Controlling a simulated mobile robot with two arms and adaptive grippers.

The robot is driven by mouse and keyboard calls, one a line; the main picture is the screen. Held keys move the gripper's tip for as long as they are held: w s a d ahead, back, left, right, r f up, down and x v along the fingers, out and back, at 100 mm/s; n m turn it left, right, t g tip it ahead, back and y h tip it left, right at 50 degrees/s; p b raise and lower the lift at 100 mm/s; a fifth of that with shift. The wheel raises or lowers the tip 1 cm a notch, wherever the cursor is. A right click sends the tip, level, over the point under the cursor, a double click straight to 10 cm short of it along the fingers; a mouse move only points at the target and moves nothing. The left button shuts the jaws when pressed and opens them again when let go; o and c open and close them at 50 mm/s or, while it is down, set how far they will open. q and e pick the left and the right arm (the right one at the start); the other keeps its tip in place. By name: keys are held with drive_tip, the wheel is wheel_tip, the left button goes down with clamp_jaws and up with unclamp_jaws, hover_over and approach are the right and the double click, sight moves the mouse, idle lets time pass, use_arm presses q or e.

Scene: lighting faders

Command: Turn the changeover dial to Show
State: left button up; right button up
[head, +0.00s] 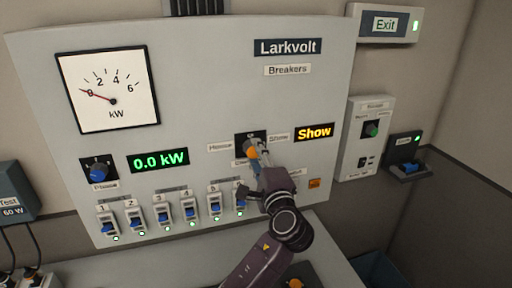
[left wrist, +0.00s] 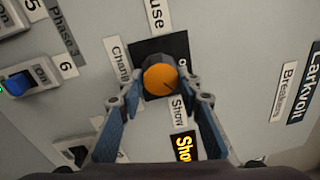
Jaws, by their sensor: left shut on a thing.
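The changeover dial (head: 252,152) is a dark round knob with an orange face on the grey Larkvolt panel, between the labels House and Show. In the left wrist view the dial (left wrist: 160,80) sits between the fingertips. My left gripper (left wrist: 159,83) is shut on it, one finger on each side. In the head view my left gripper (head: 257,155) covers part of the dial and its lower label. The display (head: 314,132) beside it reads Show in amber. A dark mark on the orange face points toward the Show label (left wrist: 178,109). My right gripper is not in view.
Several numbered breakers with blue levers (head: 163,217) line the panel's lower edge, close to my left arm. A small control box (head: 363,140) is at right.

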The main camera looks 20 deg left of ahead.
use_arm(q)
drive_tip(key=shift+m+p, duration=0.35)
drive_tip(key=shift+m, duration=0.15)
drive_tip(key=shift+f, duration=0.1)
drive_tip(key=o, duration=1.2)
drive_tip(key=shift+d, duration=0.1)
drive_tip(key=shift+c, duration=0.2)
drive_tip(key=r+v, duration=0.1)
drive_tip(key=v, duration=1.1)
drive_tip(key=shift+f, duration=0.4)
